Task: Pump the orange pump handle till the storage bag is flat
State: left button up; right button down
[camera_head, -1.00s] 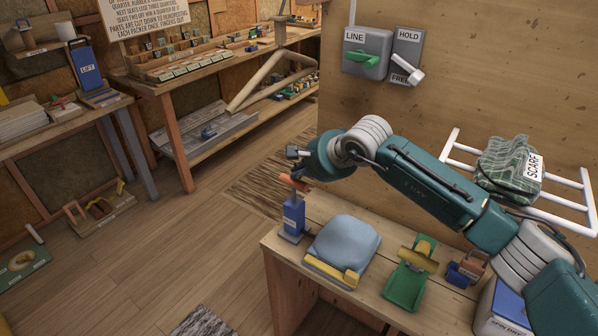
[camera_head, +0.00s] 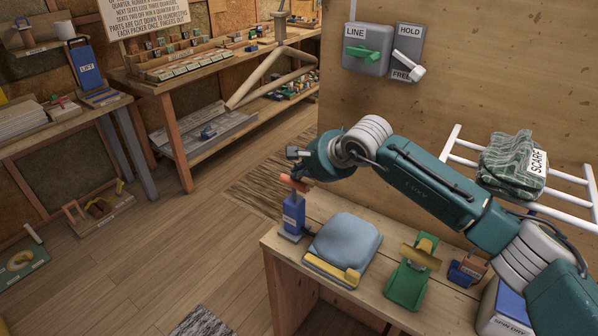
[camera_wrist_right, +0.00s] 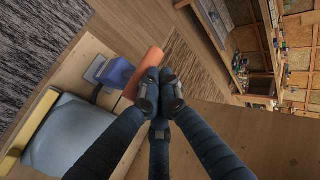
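My right gripper (camera_head: 297,160) is just above the handle. In the right wrist view its fingertips (camera_wrist_right: 160,98) are drawn together beside the orange handle (camera_wrist_right: 145,70), overlapping it in the picture. Nothing shows between them; whether they touch the handle I cannot tell. My left gripper is out of view.
A green holder (camera_head: 409,283) and a small blue-and-brown item (camera_head: 467,270) sit right of the bag. A white rack (camera_head: 560,205) holds a folded scarf (camera_head: 512,168). LINE (camera_head: 366,50) and HOLD/FREE (camera_head: 407,55) switches are on the wall.

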aim_at(299, 183)
jog(key=shift+f+b, duration=1.65)
jog(key=shift+f, duration=0.15)
dwell(1.1)
jog(key=shift+s+d+f+b, duration=0.1)
jog(key=shift+s+f+b, duration=0.1)
jog(key=shift+f+b, duration=0.35)
jog(key=shift+s+d+f+b, duration=0.1)
jog(key=shift+s+f+b, duration=0.15)
jog(key=shift+f, duration=0.35)
dwell(0.7)
jog(key=shift+r, duration=0.15)
jog(key=shift+w+a+r+p, duration=0.1)
jog(key=shift+w+r+p, duration=0.15)
jog(key=shift+r, duration=0.45)
jog(key=shift+w+a+r+p, duration=0.15)
jog(key=shift+r+p, duration=0.1)
jog(key=shift+r, duration=0.45)
jog(key=shift+d+r+p, duration=0.1)
jog(key=shift+r+p, duration=0.2)
jog(key=shift+r, duration=0.95)
jog(key=shift+r+p, duration=0.85)
jog(key=shift+r, duration=2.2)
